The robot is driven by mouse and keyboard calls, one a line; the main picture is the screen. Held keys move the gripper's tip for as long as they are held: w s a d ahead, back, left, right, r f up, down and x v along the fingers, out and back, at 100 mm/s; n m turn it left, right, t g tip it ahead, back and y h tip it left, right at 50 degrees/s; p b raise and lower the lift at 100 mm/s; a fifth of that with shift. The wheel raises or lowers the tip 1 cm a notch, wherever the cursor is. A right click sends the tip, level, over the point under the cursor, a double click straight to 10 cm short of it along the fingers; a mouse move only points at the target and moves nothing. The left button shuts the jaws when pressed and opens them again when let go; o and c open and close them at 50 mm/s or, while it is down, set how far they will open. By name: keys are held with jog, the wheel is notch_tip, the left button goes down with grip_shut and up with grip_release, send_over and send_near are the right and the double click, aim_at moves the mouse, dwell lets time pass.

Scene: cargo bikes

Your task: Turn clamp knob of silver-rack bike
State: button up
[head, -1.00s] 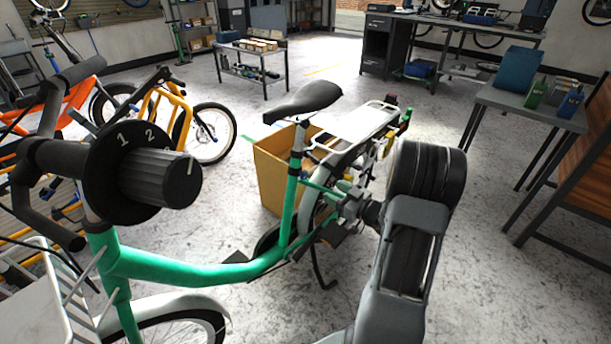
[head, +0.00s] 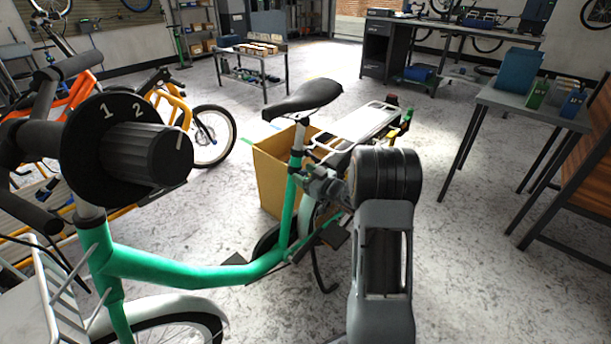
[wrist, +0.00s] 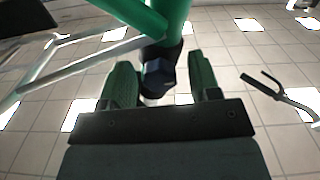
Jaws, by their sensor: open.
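The silver-rack bike has a green frame (head: 180,268), a black saddle (head: 302,97) and a pale silver rear rack (head: 357,127). A dark dial numbered 1 and 2 with a ribbed grip (head: 160,155) sits on its handlebar, close to the camera. My gripper (head: 312,178) is beside the upper seat tube, just under the saddle. In the wrist view, my open gripper (wrist: 163,85) has its green fingers on either side of a dark knob-like part (wrist: 157,75) below a green tube (wrist: 143,14). Whether the fingers touch it, I cannot tell.
A yellow box (head: 272,170) stands behind the seat tube. An orange bike (head: 75,100) is at the left.

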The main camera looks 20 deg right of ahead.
jog(key=shift+c, duration=0.4)
jog(key=c, duration=0.9)
jog(key=shift+o, duration=0.2)
jog(key=shift+r+m+p, duration=0.25)
jog(key=shift+m+p, duration=0.55)
jog(key=shift+p, duration=0.4)
jog(key=shift+f+m+p, duration=0.15)
jog(key=shift+m+p, duration=1.7)
jog(key=shift+m, duration=0.25)
jog(key=o, duration=0.9)
jog(key=shift+f, duration=0.1)
jog(key=shift+o, duration=0.2)
jog(key=p+v, duration=0.2)
jog(key=v, duration=1.1)
jog(key=shift+s+d, duration=0.15)
jog(key=shift+s, duration=0.2)
